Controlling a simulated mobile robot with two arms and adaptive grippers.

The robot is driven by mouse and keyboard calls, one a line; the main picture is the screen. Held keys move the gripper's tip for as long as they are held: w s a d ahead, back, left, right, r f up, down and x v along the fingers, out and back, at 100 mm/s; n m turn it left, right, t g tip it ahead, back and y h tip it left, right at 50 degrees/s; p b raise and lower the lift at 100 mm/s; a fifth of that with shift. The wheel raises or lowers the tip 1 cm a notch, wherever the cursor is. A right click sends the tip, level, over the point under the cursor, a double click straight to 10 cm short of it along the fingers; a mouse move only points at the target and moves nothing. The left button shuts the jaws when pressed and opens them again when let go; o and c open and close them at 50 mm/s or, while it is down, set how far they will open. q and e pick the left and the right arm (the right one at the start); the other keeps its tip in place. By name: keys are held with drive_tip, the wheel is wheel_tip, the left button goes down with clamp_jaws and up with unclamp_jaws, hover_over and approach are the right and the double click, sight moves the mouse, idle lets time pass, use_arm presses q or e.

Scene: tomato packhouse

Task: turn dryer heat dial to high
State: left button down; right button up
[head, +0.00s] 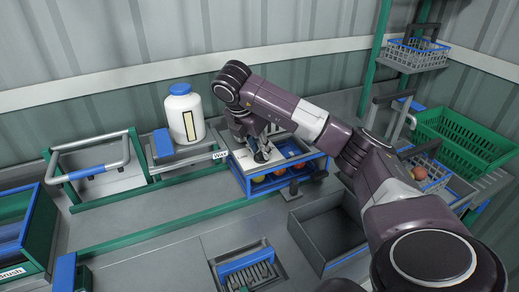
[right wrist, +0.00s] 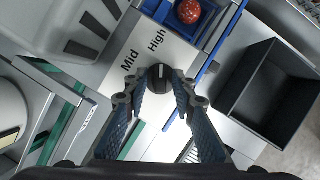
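The dryer heat dial (right wrist: 160,78) is a small black round knob with a white pointer mark, set in a pale panel. In the right wrist view the words Mid and High are printed above it; the mark points up the picture, roughly toward High. My right gripper (right wrist: 160,82) has a fingertip on each side of the dial and appears shut on it. In the head view my right gripper (head: 254,149) reaches down to the panel of the blue-framed unit (head: 285,186) and largely hides the dial. My left gripper is not in view.
Red and other coloured round fruit lie in the blue-framed unit beside the panel. An empty dark grey bin (head: 328,232) stands at its right front. A white jar with a blue lid (head: 184,114) stands behind left. A green crate (head: 462,140) is at the right.

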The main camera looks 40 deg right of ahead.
idle(0.3)
drive_tip(key=shift+a+r, duration=0.2)
drive_tip(key=shift+r, duration=0.35)
drive_tip(key=v, duration=1)
drive_tip(key=shift+a+r, duration=0.2)
drive_tip(key=shift+r, duration=0.1)
